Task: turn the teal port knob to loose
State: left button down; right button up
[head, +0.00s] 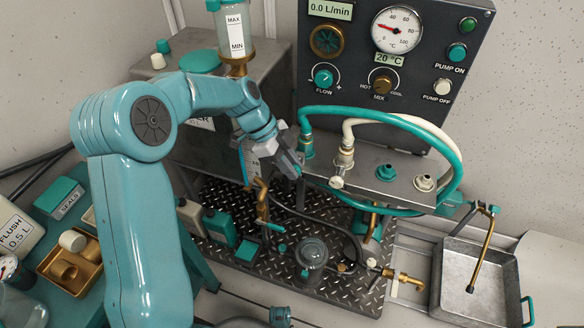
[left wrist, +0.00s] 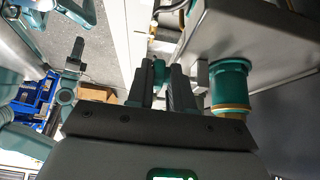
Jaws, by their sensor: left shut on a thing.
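My left gripper (head: 291,164) reaches in over the bench to the front of the steel port block, below the teal hose fitting (head: 306,140). Its jaws are shut on the small teal port knob, which shows between the fingertips in the left wrist view (left wrist: 159,71). In the head view the fingers hide most of the knob, and its turned position cannot be read. The teal fitting with its brass ring also shows just right of the fingers in the left wrist view (left wrist: 231,84). My right gripper is not in view.
A cream port knob (head: 337,182) sits to the right on the same block, below the cream hose fitting (head: 345,157). Teal and cream hoses loop above the block. A black control panel (head: 395,85) stands behind. A metal sink (head: 478,285) lies at the lower right.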

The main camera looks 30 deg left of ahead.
pick_arm(q)
jog(key=shift+s+f+h, duration=0.2)
jog(key=shift+s+h, duration=0.05)
jog(key=shift+h, duration=0.15)
jog(key=c, duration=1.1)
grip_release()
jog(key=shift+s+r, duration=0.1)
jog(key=shift+c, duration=0.2)
jog(key=w+p+v, duration=0.1)
jog(key=p+v, duration=0.1)
jog(key=v, duration=0.5)
jog(key=shift+s+r, duration=0.2)
jog(key=shift+s, duration=0.25)
jog(key=shift+a, duration=0.1)
